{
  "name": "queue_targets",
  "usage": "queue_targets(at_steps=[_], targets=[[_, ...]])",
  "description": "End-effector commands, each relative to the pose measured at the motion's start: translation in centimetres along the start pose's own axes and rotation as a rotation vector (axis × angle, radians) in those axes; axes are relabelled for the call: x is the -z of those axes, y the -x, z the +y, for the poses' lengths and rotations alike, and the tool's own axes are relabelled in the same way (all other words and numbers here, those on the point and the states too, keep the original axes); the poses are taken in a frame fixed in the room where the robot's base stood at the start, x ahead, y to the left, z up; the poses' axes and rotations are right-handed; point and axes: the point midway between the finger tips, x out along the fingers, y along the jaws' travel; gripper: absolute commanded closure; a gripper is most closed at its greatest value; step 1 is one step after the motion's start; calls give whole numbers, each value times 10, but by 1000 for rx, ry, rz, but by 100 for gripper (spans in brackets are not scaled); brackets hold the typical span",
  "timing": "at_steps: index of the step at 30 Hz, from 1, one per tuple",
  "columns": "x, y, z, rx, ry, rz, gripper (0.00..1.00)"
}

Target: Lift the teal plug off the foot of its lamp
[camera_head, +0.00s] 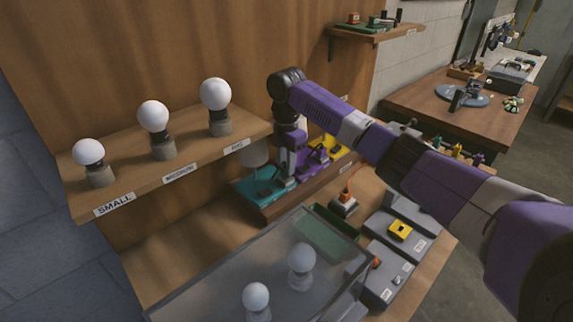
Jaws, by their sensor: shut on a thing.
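A teal lamp foot (258,193) sits at the left end of a wooden ledge against the wall panel. A pale lampshade (253,153) stands above it, partly behind my arm. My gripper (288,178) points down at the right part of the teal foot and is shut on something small. The thing between the fingers is too small and too covered to make out; it is at the place of the teal plug. I cannot tell whether it touches the foot.
Purple (314,164) and yellow (328,145) lamp feet stand close to the right of my gripper. A shelf (130,200) with three bulbs is at the left. A clear-lidded case (235,270) with two bulbs and grey boxes (400,245) lie in front.

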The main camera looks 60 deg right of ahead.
Motion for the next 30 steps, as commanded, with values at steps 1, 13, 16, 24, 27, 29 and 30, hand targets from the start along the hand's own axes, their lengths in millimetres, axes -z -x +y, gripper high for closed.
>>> queue_targets(at_steps=[1,13,16,24,27,29,30], targets=[[0,1,0,0,0,0,100],[0,9,0,-1,0,0,100],[0,15,0,-1,0,0,100],[0,29,0,-1,0,0,100],[0,35,0,-1,0,0,100],[0,38,0,-1,0,0,100],[0,40,0,-1,0,0,100]])
